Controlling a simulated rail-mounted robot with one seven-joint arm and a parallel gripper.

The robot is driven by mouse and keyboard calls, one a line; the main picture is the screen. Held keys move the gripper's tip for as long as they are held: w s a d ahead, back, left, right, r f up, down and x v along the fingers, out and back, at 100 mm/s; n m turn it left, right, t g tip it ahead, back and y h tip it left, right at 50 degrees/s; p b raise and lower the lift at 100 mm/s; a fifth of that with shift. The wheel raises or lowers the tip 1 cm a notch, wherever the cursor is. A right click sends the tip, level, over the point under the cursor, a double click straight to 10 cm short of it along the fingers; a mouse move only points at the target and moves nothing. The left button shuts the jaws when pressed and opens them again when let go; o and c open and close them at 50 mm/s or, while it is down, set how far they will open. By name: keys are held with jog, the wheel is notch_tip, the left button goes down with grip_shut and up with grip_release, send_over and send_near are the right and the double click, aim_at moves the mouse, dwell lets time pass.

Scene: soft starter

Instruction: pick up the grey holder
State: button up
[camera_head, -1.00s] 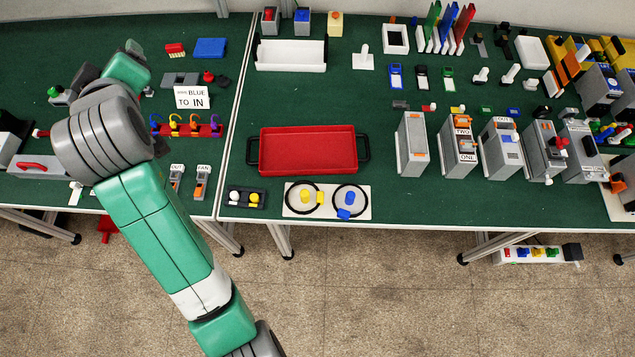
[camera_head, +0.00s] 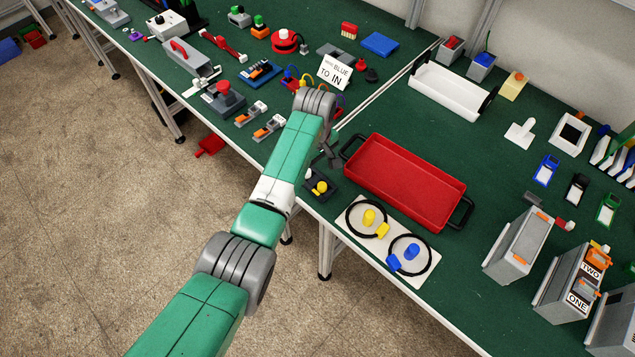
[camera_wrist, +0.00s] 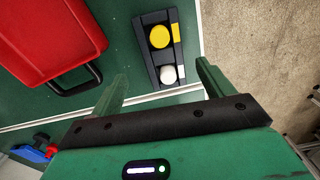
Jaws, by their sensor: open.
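The dark grey holder (camera_wrist: 165,56) is a small block carrying a round yellow piece (camera_wrist: 159,36) and a round white piece (camera_wrist: 168,74). In the head view the holder (camera_head: 331,190) lies near the table's front edge, left of the red tray, partly hidden by my arm. My gripper (camera_head: 328,157) is just above and behind it there. In the wrist view my gripper (camera_wrist: 160,86) is open and empty. Its two fingers point toward the holder, whose white-piece end lies between and just beyond the tips. The gripper appears apart from the holder.
The red tray (camera_head: 404,183) with black handles is close on the right. A white board (camera_head: 350,238) with two black rings lies in front of it. The table's front edge is close to the holder.

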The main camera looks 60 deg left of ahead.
aim_at(315, 180)
jog(key=f, duration=0.1)
jog(key=f+b, duration=0.1)
jog(key=f, duration=0.3)
jog(key=shift+s+d+f, duration=0.1)
jog(key=shift+s+d, duration=0.1)
jog(key=shift+s, duration=0.1)
jog(key=shift+w, duration=0.1)
jog(key=c, duration=1.3)
jog(key=shift+o, duration=0.2)
jog(key=shift+r, duration=0.2)
jog(key=shift+r+p, duration=0.45)
jog(key=shift+r, duration=1)
jog(key=shift+d+r, duration=0.1)
jog(key=shift+r, duration=0.25)
jog(key=s+d+r+p, duration=0.1)
jog(key=s+d+p, duration=0.3)
jog(key=s+d, duration=0.7)
jog(key=shift+d, duration=0.15)
